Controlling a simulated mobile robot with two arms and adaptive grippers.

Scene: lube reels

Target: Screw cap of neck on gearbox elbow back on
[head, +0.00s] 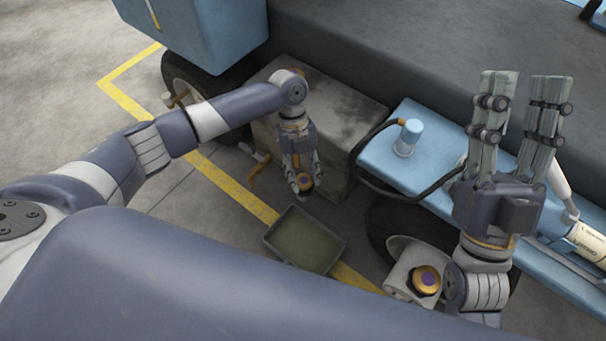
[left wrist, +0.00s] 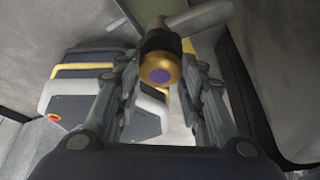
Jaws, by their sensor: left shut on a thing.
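My left gripper (head: 303,186) reaches down beside the worn grey block and is shut on a round cap (head: 305,183) with a gold rim and purple centre. In the left wrist view the cap (left wrist: 160,72) sits between the two fingers of the gripper (left wrist: 162,85). Behind it a dark neck and a grey elbow (left wrist: 198,15) show, in line with the cap. Whether the cap touches the neck's thread or is seated cannot be told. My right gripper (head: 520,88) points up at the right, fingers apart and empty.
A shallow grey tray (head: 320,221) lies on the floor below the left gripper. A similar gold and purple round part (head: 426,280) shows on a pale housing lower right. The grey block (head: 345,110), a blue ledge (head: 385,158) with a hose, and wheels crowd the area.

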